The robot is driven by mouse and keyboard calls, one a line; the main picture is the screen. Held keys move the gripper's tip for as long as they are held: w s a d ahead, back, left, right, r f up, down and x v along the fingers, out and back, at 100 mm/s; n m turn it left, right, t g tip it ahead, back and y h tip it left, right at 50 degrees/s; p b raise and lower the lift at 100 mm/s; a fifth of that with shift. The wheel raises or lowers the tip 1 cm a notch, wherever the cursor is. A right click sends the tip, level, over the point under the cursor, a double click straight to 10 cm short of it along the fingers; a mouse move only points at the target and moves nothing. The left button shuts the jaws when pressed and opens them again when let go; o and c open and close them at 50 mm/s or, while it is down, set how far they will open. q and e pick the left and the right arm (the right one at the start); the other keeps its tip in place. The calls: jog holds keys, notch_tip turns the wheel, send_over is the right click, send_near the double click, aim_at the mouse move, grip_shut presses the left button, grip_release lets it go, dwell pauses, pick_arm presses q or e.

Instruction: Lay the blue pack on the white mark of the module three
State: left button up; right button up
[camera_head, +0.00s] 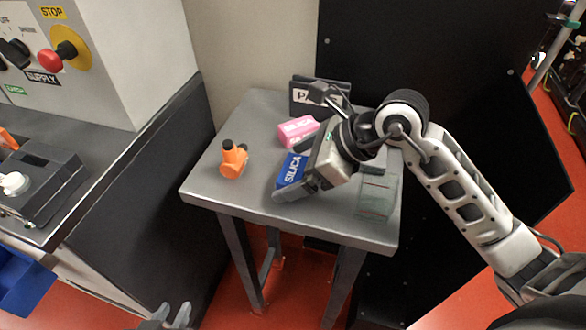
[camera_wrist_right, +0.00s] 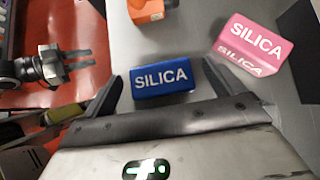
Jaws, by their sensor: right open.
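The blue pack (camera_head: 291,171), marked SILICA, lies on the small grey table. In the right wrist view, the blue pack (camera_wrist_right: 162,79) lies between and just beyond the fingertips of my right gripper (camera_wrist_right: 162,82). That gripper is open, and in the head view it reaches over the table from the right, hiding part of the pack. I cannot tell whether the fingers touch it. My left gripper (camera_head: 171,313) is open and empty at the bottom edge, away from the table; it also shows in the right wrist view (camera_wrist_right: 75,66). I cannot make out module three or its white mark.
A pink SILICA pack (camera_head: 298,130) and an orange object (camera_head: 233,159) stand near the blue pack. A clear greenish box (camera_head: 377,195) is at the table's right, a dark sign (camera_head: 305,95) at its back. A counter (camera_head: 100,165) stands left; the table's front left is clear.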

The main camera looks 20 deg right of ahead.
jog(key=shift+w+a+f, duration=0.25)
jog(key=shift+a+f, duration=0.1)
jog(key=shift+f, duration=0.1)
jog(key=c, duration=1.2)
